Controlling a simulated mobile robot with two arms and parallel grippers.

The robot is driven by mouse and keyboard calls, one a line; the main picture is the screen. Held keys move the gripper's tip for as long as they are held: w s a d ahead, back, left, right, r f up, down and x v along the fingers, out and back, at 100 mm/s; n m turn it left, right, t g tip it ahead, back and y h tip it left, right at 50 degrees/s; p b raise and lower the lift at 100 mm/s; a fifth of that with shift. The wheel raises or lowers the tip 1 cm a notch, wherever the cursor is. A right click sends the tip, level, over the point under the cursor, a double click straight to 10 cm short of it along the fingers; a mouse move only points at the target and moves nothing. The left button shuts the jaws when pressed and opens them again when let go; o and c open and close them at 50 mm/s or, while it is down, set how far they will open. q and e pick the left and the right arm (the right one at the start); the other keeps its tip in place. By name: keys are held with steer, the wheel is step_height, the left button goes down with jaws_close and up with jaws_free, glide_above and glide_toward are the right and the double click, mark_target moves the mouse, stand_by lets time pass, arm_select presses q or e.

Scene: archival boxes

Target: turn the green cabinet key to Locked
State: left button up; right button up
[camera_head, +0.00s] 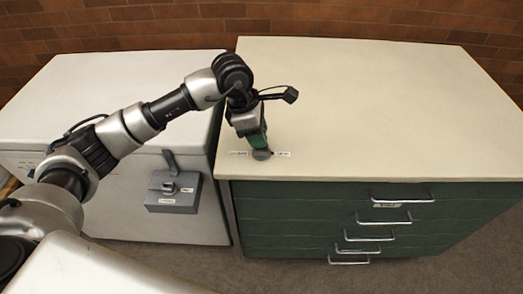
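The green cabinet key (260,138) stands on a grey round lock (261,155) near the front left edge of the cabinet's pale top. A small white label (238,153) lies to the left of the lock and another (282,153) to its right; their print is too small to read. My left gripper (254,126) is at the key from above, at its upper part. Its fingertips are not clear enough to show whether they are shut on the key. My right gripper is not in view.
The green drawer cabinet (290,213) has several metal handles on its front. A white cabinet (120,215) stands to the left, with a grey latch box (172,194) on its front. A brick wall (330,22) is behind. Most of the pale top (390,110) is clear.

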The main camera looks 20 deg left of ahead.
arm_select(q)
jaws_close()
steer(key=shift+w+f+m+b, duration=0.1)
steer(key=shift+f+m+b, duration=0.05)
steer(key=shift+m+b, duration=0.6)
steer(key=shift+w+m+g+b, duration=0.1)
steer(key=shift+m+g+b, duration=0.5)
steer(key=shift+m, duration=0.65)
steer(key=shift+m+g+b, duration=0.3)
steer(key=shift+m+b, duration=0.45)
steer(key=shift+m, duration=0.65)
